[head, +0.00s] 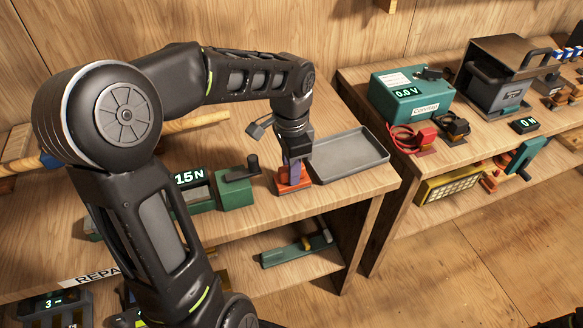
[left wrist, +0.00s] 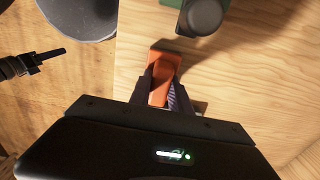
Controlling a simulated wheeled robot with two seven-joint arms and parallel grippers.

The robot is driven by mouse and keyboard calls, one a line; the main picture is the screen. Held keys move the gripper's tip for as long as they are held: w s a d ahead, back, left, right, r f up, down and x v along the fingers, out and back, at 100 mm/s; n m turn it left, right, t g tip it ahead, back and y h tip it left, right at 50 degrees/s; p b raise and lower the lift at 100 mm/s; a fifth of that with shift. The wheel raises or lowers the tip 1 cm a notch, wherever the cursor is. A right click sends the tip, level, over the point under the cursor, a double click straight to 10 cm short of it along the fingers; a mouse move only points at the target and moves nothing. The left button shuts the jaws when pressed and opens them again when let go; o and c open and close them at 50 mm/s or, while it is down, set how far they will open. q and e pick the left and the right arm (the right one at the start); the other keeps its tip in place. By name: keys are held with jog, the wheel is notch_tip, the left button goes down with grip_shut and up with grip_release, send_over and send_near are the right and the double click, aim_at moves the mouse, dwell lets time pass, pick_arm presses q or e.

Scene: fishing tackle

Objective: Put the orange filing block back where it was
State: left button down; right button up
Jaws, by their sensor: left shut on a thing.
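The orange filing block (head: 291,174) is at the right end of the left bench, between the green device and the grey tray. My left gripper (head: 293,165) points down over it and is shut on it. In the left wrist view the orange block (left wrist: 162,80) shows between the two dark fingers (left wrist: 165,98) of my left gripper. An orange base part lies at bench level under the fingers; I cannot tell whether the held block touches it. My right gripper does not show.
A grey tray (head: 348,157) lies right of the block. A green device (head: 235,188) with a dark handle and a "15N" display stands to its left. A gap separates this bench from the right bench, which holds a green meter box (head: 410,97).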

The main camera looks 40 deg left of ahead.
pick_arm(q)
jog(key=shift+f, duration=0.15)
jog(key=c, duration=1.2)
grip_release()
notch_tip(320, 180, up, 12)
jog(key=shift+r+p, duration=0.2)
jog(key=shift+p, duration=0.1)
